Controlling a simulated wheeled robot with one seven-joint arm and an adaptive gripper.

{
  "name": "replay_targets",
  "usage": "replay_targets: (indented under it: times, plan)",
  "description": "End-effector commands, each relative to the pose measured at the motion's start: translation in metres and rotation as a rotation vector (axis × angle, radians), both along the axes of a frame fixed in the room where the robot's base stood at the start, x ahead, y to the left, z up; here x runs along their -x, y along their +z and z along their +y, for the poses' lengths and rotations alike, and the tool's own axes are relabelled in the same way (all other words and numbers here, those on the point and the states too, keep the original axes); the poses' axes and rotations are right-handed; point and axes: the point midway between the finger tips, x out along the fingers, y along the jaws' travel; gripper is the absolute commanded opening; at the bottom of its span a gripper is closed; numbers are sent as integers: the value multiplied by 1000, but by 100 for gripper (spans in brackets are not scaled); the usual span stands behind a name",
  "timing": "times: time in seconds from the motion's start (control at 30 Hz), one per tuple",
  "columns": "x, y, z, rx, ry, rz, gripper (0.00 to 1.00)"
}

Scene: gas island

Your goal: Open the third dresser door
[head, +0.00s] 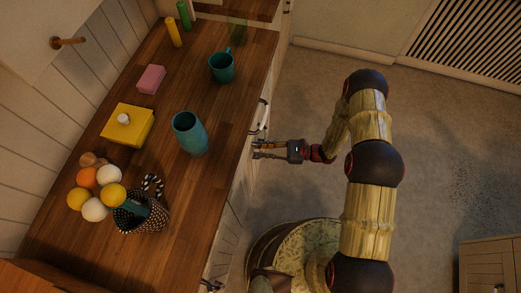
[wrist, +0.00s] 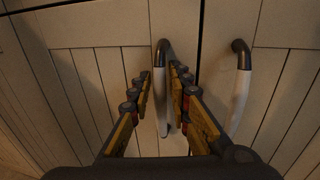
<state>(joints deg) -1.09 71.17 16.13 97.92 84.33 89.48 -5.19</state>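The dresser (head: 231,203) has pale plank doors below a brown wooden top. In the wrist view, a left door (wrist: 98,75) and a right door (wrist: 285,85) meet at a dark vertical gap. Each has a curved handle with dark ends and a pale grip: the left handle (wrist: 163,60) and the right handle (wrist: 241,85). My gripper (head: 258,149) is at the dresser front, level with the handles. Its fingers (wrist: 161,76) are apart, one on each side of the left handle. Contact with the handle cannot be told. Which door counts as third is not clear.
The floor (head: 300,100) in front is open. A wooden cabinet (head: 492,262) stands at the lower right.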

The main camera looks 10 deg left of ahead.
Motion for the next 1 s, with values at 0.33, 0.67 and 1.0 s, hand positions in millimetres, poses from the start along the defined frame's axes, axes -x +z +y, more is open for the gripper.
replay_targets:
  times: [0.33, 0.67, 1.0]
  plan:
    - [0, 0, 2, 0, 0, 0, 16]
    - [0, 0, 2, 0, 0, 0, 0]
    - [0, 0, 2, 0, 0, 0, 0]
